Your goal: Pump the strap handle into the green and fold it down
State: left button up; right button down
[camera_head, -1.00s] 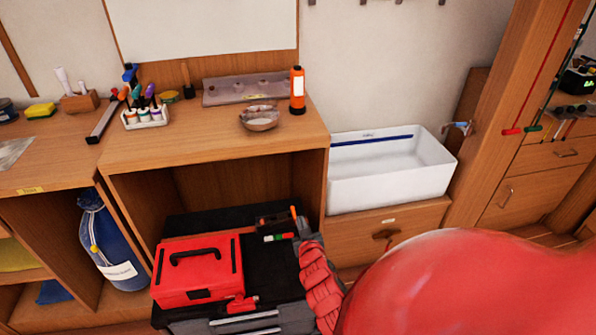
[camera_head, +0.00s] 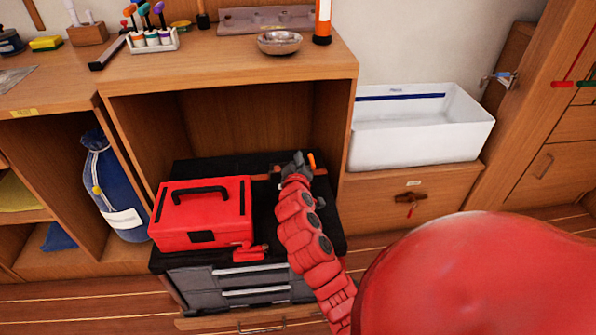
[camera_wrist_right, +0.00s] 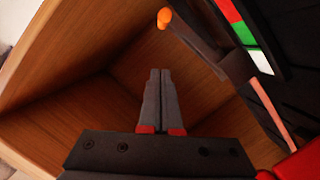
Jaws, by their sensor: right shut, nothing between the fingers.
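The strap handle is a dark lever with an orange tip (camera_wrist_right: 164,18) in the right wrist view. Its dark bar (camera_wrist_right: 200,50) slants down to the right. Beside it is a gauge strip with red, green (camera_wrist_right: 244,34) and white bands; no pointer on it can be made out. In the head view the orange tip (camera_head: 311,160) shows just right of my right gripper (camera_head: 298,158), which hides the gauge there. My right gripper, also in the wrist view (camera_wrist_right: 160,72), is shut and empty, its fingertips apart from the lever in the picture. My left gripper is not in view.
A red toolbox (camera_head: 201,212) sits on the black-topped chest (camera_head: 262,215), left of my right arm. The wooden bench (camera_head: 226,62) overhangs behind it, with a metal bowl (camera_head: 279,43) on top.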

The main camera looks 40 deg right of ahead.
jog(key=shift+x, duration=1.05)
jog(key=shift+s+d+f+b, duration=0.25)
jog(key=shift+d+f, duration=0.1)
jog(key=shift+f, duration=0.2)
jog(key=shift+s+d+f+b, duration=0.25)
jog(key=shift+d+f, duration=0.1)
jog(key=shift+f, duration=0.15)
jog(key=shift+s+d+f, duration=0.3)
jog(key=shift+d+f, duration=0.15)
jog(key=shift+s+d+f+m, duration=0.1)
jog(key=shift+d+f+m, duration=0.05)
jog(key=shift+f+m, duration=0.15)
jog(key=shift+s+d+f, duration=0.1)
jog(key=shift+d+f, duration=0.05)
jog(key=shift+f, duration=0.45)
jog(key=shift+r, duration=0.1)
